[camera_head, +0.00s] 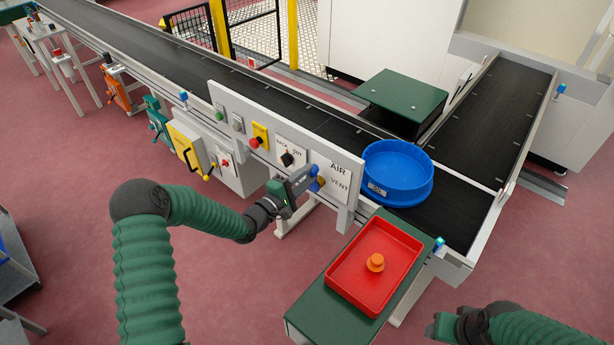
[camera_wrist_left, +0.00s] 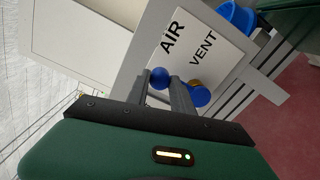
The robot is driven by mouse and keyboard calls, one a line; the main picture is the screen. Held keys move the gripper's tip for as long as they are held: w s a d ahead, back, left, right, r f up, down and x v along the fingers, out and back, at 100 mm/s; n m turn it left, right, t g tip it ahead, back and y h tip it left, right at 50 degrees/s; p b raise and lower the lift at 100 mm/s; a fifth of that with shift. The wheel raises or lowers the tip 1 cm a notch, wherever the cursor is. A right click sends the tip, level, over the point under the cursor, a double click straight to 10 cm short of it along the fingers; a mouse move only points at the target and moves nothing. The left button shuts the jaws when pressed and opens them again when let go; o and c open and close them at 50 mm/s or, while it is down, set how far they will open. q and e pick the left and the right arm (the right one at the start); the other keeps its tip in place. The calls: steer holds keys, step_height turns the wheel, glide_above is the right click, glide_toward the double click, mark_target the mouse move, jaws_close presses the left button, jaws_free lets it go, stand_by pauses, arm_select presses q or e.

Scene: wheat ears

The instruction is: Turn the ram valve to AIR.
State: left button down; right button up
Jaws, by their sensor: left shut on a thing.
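The ram valve is on the white panel (camera_head: 335,166) at the conveyor's near side, with AIR printed above and VENT lower right. Its blue handle (camera_head: 314,171) and a small brass part (camera_head: 321,182) show at my left gripper's tips. My left gripper (camera_head: 309,180) reaches in from the left and is shut on the handle. In the left wrist view, a blue ball (camera_wrist_left: 160,76) and a blue round part (camera_wrist_left: 200,97) show around the fingers (camera_wrist_left: 173,84). The fingers hide the handle's middle, so its exact angle is unclear. My right gripper (camera_head: 446,326) is at the bottom right; its fingertips are not clear.
A black selector (camera_head: 287,159) and a red button (camera_head: 255,142) sit left on the same panel. A blue round tub (camera_head: 398,170) stands on the conveyor. A red tray (camera_head: 347,285) with an orange knobbed piece (camera_head: 375,262) lies on a green stand to the right.

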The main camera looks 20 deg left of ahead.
arm_select(q)
steer(key=shift+a+f, duration=0.15)
steer(key=shift+f, duration=0.05)
steer(key=c, duration=1.1)
jaws_free()
steer(key=shift+w, duration=0.1)
steer(key=shift+a, duration=0.1)
steer(key=v, duration=1.7)
steer(key=shift+f, duration=0.15)
